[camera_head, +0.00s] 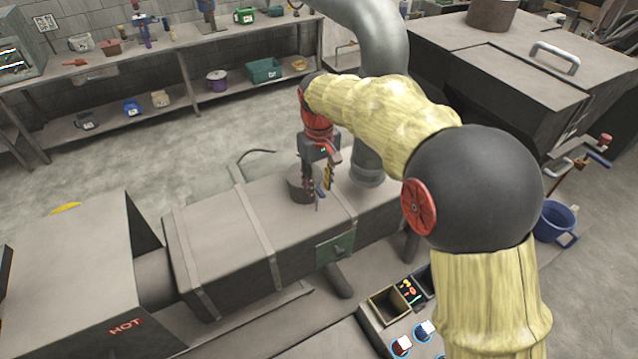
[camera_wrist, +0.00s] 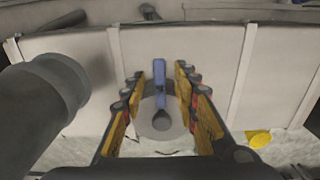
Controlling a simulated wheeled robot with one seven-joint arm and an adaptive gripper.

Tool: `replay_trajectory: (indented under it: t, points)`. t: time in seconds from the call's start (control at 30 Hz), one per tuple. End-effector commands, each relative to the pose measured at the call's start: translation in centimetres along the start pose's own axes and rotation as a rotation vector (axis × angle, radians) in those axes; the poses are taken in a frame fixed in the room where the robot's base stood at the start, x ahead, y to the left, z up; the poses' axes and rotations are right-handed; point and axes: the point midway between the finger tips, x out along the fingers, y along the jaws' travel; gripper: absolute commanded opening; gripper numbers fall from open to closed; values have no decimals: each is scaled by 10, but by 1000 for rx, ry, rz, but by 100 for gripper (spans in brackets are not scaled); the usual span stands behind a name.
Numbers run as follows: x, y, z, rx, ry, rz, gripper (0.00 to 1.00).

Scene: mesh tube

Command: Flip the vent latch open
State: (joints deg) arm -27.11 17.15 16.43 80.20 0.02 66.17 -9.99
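The vent latch (camera_wrist: 160,88) shows in the wrist view as a blue lever on a round grey cap (camera_wrist: 161,124). The lever points up in that picture, away from the cap's middle. In the head view the cap (camera_head: 299,184) is on top of a long grey box (camera_head: 225,228), and the lever is mostly hidden by the fingers. My gripper (camera_head: 318,188) points down over the latch. In the wrist view its fingers (camera_wrist: 159,76) are apart, one on each side of the lever, with gaps visible on both sides.
A large grey pipe (camera_head: 368,160) rises just right of the cap, close to my gripper; it also shows at left in the wrist view (camera_wrist: 45,95). A housing marked HOT (camera_head: 75,265) adjoins the box's left end. A green plate (camera_head: 335,249) is on the box's front.

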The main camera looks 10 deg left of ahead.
Motion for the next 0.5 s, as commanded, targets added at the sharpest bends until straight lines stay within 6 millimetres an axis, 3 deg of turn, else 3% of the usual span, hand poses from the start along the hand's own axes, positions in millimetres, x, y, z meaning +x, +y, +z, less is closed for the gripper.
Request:
replay_trajectory:
  t: [0.1,0.5]
  points:
    - [0,0,0,0,0,0,30]
    - [0,0,0,0,0,0,7]
